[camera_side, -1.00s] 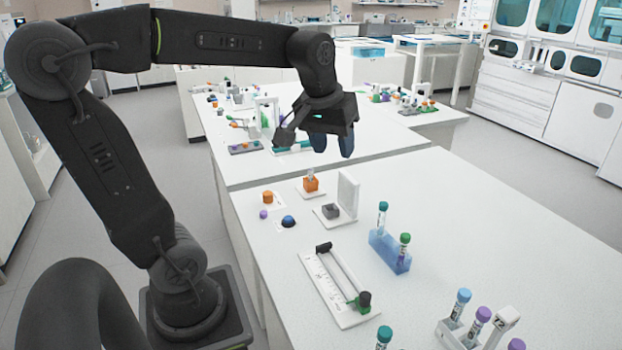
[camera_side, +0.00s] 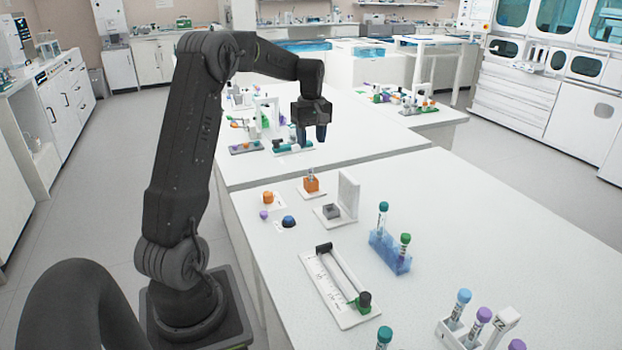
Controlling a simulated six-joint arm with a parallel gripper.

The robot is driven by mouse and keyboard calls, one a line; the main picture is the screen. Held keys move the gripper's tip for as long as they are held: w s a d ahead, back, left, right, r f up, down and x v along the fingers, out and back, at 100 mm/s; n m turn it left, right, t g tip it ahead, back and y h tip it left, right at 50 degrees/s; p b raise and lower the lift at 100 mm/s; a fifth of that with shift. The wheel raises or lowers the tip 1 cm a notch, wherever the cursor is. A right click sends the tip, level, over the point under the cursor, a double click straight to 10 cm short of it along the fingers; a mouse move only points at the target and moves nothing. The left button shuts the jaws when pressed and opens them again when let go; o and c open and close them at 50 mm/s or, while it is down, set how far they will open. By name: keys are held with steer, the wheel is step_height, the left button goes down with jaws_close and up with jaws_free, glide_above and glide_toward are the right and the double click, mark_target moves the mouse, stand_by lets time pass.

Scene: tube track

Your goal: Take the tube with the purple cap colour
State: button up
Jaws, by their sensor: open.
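A tube with a purple cap (camera_side: 483,315) stands in a white rack (camera_side: 447,334) at the lower right. A blue-capped tube (camera_side: 463,296) stands to its left in the same rack. Another purple cap (camera_side: 517,344) shows at the bottom edge, its tube cut off by the frame. My gripper (camera_side: 311,139) is open and empty, fingers pointing down, in the upper middle of the picture. It is far up and left of the purple-capped tubes, touching nothing that I can see.
A blue rack (camera_side: 390,255) holds two tubes with teal and green caps. A white track (camera_side: 338,287) with a lying tube is at the front. A teal-capped tube (camera_side: 384,337) stands at the bottom. Small blocks and an upright white plate (camera_side: 348,193) are behind. The table's right side is clear.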

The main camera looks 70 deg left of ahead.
mark_target(311, 166)
steer(key=f, duration=0.8)
steer(key=shift+s+d+f, duration=0.1)
steer(key=shift+s+d, duration=0.05)
steer(key=shift+d, duration=0.05)
steer(key=shift+c, duration=0.4)
steer(key=c, duration=0.7)
